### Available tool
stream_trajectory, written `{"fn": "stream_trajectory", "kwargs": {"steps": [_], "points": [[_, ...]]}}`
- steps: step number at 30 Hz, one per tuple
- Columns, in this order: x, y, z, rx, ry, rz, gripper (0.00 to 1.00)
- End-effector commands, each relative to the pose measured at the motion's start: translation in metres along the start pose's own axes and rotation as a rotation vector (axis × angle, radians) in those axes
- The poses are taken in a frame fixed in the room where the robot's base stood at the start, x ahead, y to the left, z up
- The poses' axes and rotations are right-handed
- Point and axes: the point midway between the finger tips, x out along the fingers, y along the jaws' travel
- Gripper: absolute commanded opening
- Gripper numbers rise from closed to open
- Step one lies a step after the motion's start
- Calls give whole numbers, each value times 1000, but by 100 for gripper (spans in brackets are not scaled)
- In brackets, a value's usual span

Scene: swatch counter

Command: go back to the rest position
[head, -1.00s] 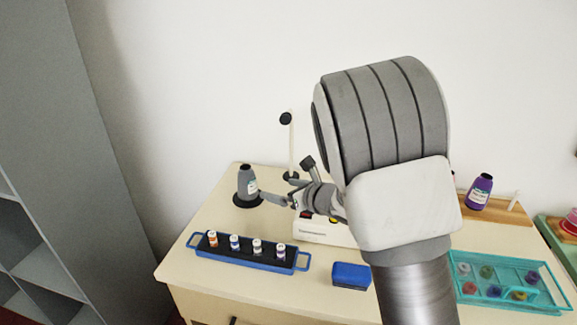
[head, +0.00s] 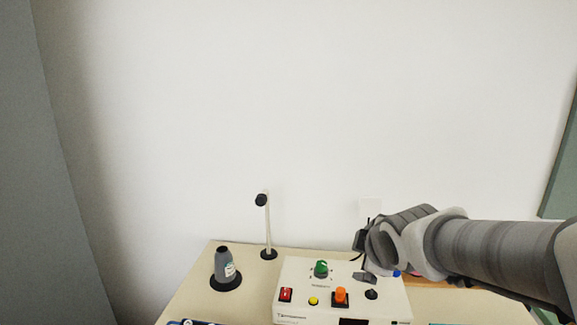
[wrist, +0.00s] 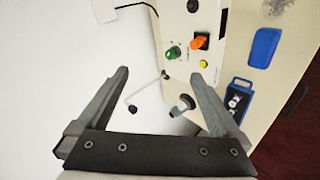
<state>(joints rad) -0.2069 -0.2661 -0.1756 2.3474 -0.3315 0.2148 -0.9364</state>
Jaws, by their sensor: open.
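In the head view my arm reaches in from the right, and my gripper (head: 366,278) hangs over the right part of the white control box (head: 310,296), partly hidden by my wrist. The grey bottle (head: 224,268) stands upright on a black disc at the left, apart from my gripper. It also shows beyond the fingers in the wrist view (wrist: 183,105).

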Motion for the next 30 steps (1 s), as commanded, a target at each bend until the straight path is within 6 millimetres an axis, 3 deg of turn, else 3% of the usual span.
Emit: {"fn": "stream_trajectory", "kwargs": {"steps": [1, 9, 15, 21, 30], "points": [[-18, -3, 6, 108, -17, -16, 100], [-93, -52, 30, 716, -146, -137, 100], [-136, -92, 36, 1065, -244, -203, 100], [-154, -112, 36, 1221, -300, -232, 100], [-155, -115, 36, 1237, -306, -235, 100]]}}
